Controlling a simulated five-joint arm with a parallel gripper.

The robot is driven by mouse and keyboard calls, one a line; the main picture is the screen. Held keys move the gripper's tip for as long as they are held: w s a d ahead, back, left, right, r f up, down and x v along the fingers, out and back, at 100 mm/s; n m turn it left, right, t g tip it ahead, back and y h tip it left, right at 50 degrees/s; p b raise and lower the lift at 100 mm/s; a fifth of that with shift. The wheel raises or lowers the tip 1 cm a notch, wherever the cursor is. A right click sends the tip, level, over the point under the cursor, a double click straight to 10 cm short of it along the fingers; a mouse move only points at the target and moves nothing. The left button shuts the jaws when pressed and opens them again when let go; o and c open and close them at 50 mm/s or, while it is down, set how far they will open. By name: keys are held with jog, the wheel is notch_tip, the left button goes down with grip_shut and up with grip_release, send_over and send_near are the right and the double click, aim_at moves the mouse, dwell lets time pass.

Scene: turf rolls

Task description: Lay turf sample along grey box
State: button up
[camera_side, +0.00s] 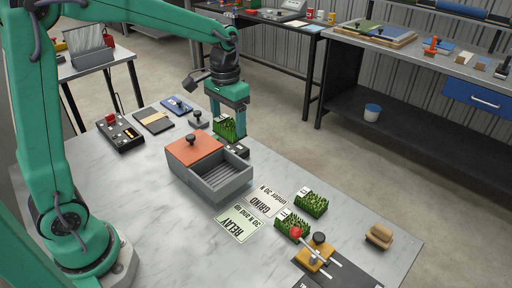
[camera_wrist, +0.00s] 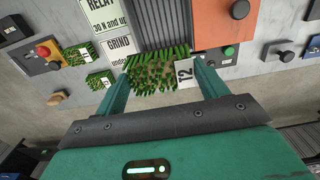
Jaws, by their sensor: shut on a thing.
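My gripper (camera_side: 229,112) is shut on a turf sample (camera_side: 224,129), a green grassy block with a white numbered tag. In the wrist view the turf sample (camera_wrist: 152,74) sits between the two fingers of my gripper (camera_wrist: 160,80), tag at the right finger. The grey box (camera_side: 222,190) has a ribbed open part and an orange lid (camera_side: 194,149) with a black knob. The held sample is just beyond the box in the side view. In the wrist view the grey box's ribbed part (camera_wrist: 160,20) is directly above the sample. I cannot tell whether the sample touches the table.
Two more turf samples (camera_side: 311,204) (camera_side: 292,224) lie on the right of the table, near the GRIND card (camera_side: 266,203) and RELAY card (camera_side: 238,224). A dark block with buttons (camera_side: 237,149) lies close beside the box.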

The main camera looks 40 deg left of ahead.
jog(key=s+a+f, duration=0.1)
jog(key=s+f, duration=0.2)
jog(key=f, duration=0.4)
jog(key=shift+s, duration=0.3)
jog(key=shift+f, duration=0.3)
jog(key=shift+f, duration=2.85)
jog(key=shift+f, duration=0.4)
jog(key=o, duration=1.2)
jog(key=shift+r, duration=3.9)
